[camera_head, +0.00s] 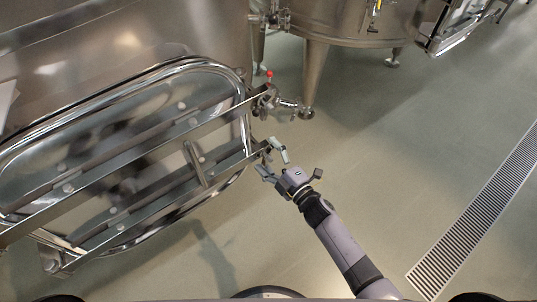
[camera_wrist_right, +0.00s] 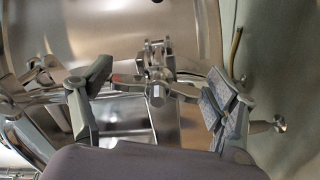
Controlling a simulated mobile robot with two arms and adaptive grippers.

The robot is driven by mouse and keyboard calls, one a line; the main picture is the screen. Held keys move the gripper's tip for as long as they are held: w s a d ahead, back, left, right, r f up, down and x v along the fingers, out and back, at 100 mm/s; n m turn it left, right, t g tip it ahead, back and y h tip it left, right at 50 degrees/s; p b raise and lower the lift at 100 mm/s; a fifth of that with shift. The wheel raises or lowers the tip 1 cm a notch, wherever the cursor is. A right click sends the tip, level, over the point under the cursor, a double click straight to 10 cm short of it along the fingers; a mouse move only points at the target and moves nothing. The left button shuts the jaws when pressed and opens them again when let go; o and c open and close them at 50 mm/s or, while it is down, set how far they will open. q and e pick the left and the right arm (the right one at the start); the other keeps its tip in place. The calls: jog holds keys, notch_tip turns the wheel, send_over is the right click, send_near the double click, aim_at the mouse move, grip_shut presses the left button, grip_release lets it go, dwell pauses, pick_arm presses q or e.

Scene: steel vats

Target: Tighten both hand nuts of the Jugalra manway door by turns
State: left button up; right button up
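The manway door (camera_head: 150,142) is an oval steel door with two long cross bars, on the vat at the left of the head view. The lower bar's right end carries a hand nut (camera_wrist_right: 157,93), seen in the wrist view as a winged steel piece on a clevis. My right gripper (camera_head: 272,160) is at that end. In the wrist view its two fingers (camera_wrist_right: 160,88) are spread on either side of the nut, with visible gaps. The upper bar's end (camera_head: 262,92) is by a cluster of fittings; its hand nut is hard to make out. My left gripper is out of view.
A red-tipped knob (camera_head: 269,73) and a steel outlet fitting (camera_head: 290,103) are near the upper bar's end. A vat leg (camera_head: 314,75) stands behind them. The floor to the right is open, with a drain grate (camera_head: 475,215).

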jog(key=shift+o, duration=1)
jog(key=v, duration=1.2)
jog(key=s+d+f+m+g+h, duration=0.2)
jog(key=s+d+f+m+h, duration=0.15)
jog(key=f, duration=0.55)
jog(key=s+d+f+m+g+h, duration=0.2)
jog(key=s+d+f+m, duration=0.2)
jog(key=f, duration=0.5)
jog(key=s+d+f+m+g+h, duration=0.2)
jog(key=s+d+f+m+h, duration=0.15)
jog(key=f, duration=0.55)
jog(key=s+d+f+m+g, duration=0.1)
jog(key=s+f, duration=0.3)
jog(key=s, duration=0.4)
jog(key=s+d+f+m+g+h, duration=0.1)
jog(key=s+f+m+g, duration=0.3)
jog(key=s, duration=0.4)
jog(key=s+d+f+m+g, duration=0.2)
jog(key=s+f, duration=0.3)
jog(key=s, duration=0.4)
jog(key=shift+d+m+g+h, duration=0.3)
jog(key=shift+d, duration=0.25)
